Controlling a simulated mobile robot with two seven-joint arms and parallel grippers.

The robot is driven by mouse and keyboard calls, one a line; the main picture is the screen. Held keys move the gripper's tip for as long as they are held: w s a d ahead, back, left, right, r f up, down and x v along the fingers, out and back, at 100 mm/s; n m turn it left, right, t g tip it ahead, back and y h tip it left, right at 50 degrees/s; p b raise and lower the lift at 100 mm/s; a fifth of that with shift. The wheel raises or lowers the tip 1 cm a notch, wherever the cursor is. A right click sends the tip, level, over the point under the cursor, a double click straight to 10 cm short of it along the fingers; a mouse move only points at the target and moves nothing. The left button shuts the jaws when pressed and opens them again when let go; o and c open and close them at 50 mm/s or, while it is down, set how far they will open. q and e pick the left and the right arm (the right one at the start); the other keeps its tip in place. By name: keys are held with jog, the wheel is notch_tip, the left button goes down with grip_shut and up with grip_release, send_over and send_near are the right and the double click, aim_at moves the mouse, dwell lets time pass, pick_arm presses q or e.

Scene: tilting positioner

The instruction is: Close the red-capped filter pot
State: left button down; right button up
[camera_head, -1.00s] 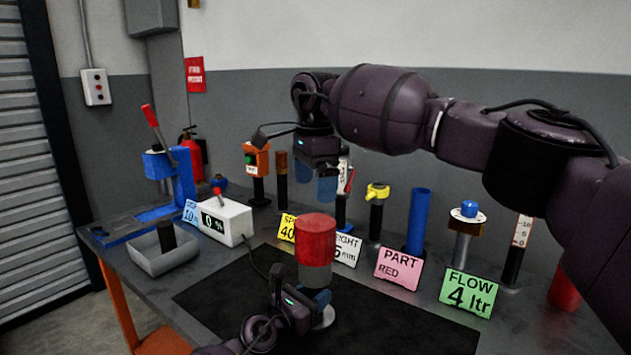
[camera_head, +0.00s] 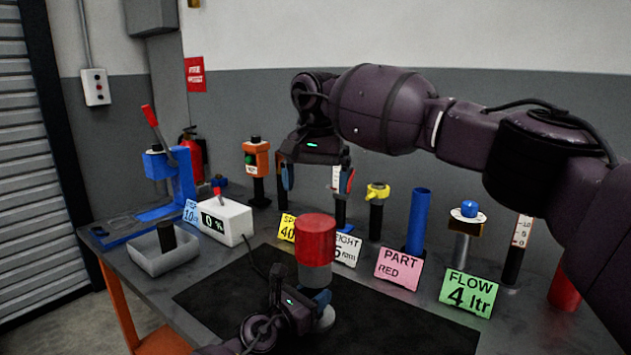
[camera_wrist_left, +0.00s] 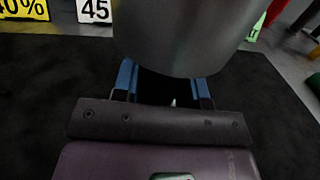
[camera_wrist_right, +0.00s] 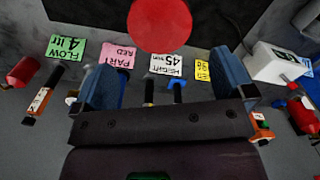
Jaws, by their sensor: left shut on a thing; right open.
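The filter pot (camera_head: 314,274) stands upright over the dark mat, a grey body with a red cap (camera_head: 315,239) on top. I cannot tell whether the cap is fully seated. My left gripper (camera_head: 318,298) is shut on the pot low down; the grey body (camera_wrist_left: 185,40) fills the top of the left wrist view and hides the contact. My right gripper (camera_head: 317,178) is open and empty, pointing down above the cap with a clear gap. In the right wrist view, the round red cap top (camera_wrist_right: 160,22) lies beyond the open fingers (camera_wrist_right: 168,84).
Behind the pot stand sign cards, including a pink PART RED card (camera_head: 398,269) and a green FLOW card (camera_head: 467,293), and several posts. A white readout box (camera_head: 227,222) and a grey tray (camera_head: 163,257) are to the left. The black mat (camera_head: 400,322) has free room at right.

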notch_tip(320, 180, down, 12)
dwell(0.9)
